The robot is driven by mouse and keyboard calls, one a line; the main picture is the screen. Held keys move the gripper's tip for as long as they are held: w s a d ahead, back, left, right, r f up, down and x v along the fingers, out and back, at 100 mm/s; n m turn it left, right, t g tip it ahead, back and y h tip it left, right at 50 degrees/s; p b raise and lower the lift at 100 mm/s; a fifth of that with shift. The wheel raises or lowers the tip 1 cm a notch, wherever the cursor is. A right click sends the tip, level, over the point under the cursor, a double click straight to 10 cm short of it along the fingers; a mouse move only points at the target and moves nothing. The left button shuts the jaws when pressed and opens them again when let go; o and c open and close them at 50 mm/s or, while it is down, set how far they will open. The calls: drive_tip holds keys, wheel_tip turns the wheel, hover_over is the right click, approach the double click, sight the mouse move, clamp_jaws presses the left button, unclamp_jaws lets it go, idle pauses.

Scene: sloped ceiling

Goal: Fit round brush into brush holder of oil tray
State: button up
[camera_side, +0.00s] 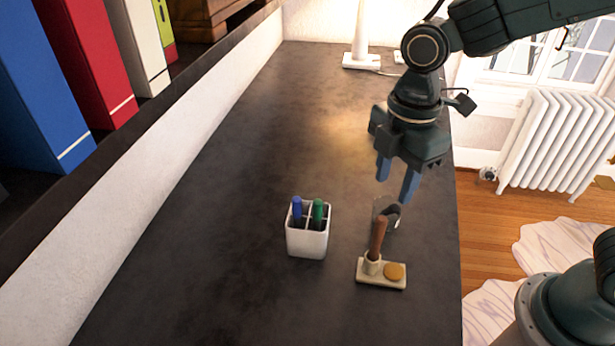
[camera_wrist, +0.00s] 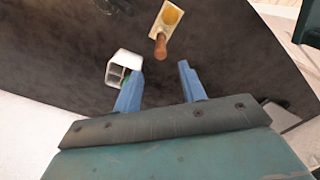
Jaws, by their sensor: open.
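The round brush's brown handle (camera_side: 379,238) stands slightly tilted in the brush holder (camera_side: 372,263) of the cream oil tray (camera_side: 382,284). A round yellow-orange oil well sits beside the holder (camera_side: 394,271). My gripper (camera_side: 393,190) is open and empty above and behind the brush, apart from it. In the wrist view, the brown handle (camera_wrist: 160,46) and the tray (camera_wrist: 159,28) show beyond my open fingers (camera_wrist: 160,74). The brush's lower end is hidden in the holder.
A white compartment cup (camera_side: 307,242) with blue and green pens stands left of the tray. A grey object (camera_side: 389,211) shows behind the brush handle; I cannot tell what it is. A white lamp (camera_side: 361,50) stands far back. The dark desk's left middle is clear.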

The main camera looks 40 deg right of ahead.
drive_tip(key=s+d+r+m+t, duration=0.2)
drive_tip(key=s+d+r+m, duration=0.2)
drive_tip(key=s+d+m, duration=0.2)
drive_tip(key=s+d+r+m+t, duration=0.3)
drive_tip(key=s+d+m, duration=0.3)
drive_tip(key=m, duration=0.4)
drive_tip(key=shift+s+d+r+m, duration=0.35)
drive_tip(key=shift+d+r+m, duration=0.1)
drive_tip(key=shift+d, duration=0.3)
